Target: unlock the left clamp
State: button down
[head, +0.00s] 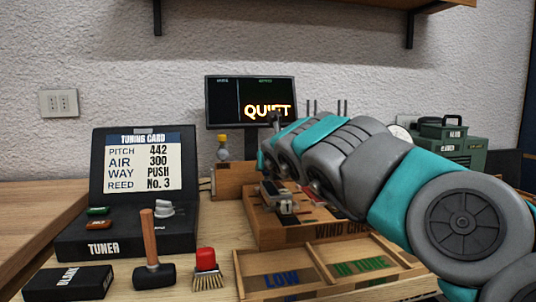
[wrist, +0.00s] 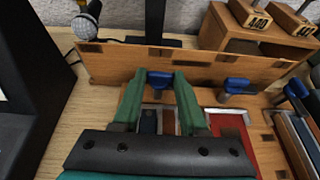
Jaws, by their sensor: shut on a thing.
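The left clamp (wrist: 160,77) is a blue knob at the front of an upright wooden board in the wrist view. My gripper (wrist: 161,84) has its two green fingers either side of this blue knob and is shut on it. A second blue clamp (wrist: 236,86) stands to the right, clear of the fingers. A third blue clamp (wrist: 297,89) is further right. In the head view my arm hides the clamps and most of the gripper. The wooden wind chest (head: 315,232) lies under my arm there.
The tuner (head: 125,235) with its tuning card stands at left. A mallet (head: 152,262), a brush (head: 207,270) and a black block (head: 68,283) lie in front. A tray (head: 243,270) is at front. A microphone (wrist: 87,18) stands left of the wooden board.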

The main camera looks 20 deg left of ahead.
jog(key=shift+r+n+y+p, duration=0.1)
jog(key=shift+n+y+p, duration=0.2)
jog(key=shift+y+p, duration=0.1)
jog(key=shift+c, duration=2.2)
grip_release()
jog(key=shift+s, duration=0.1)
jog(key=shift+b+v, duration=0.3)
jog(key=shift+v, duration=3.5)
jog(key=shift+r, duration=0.1)
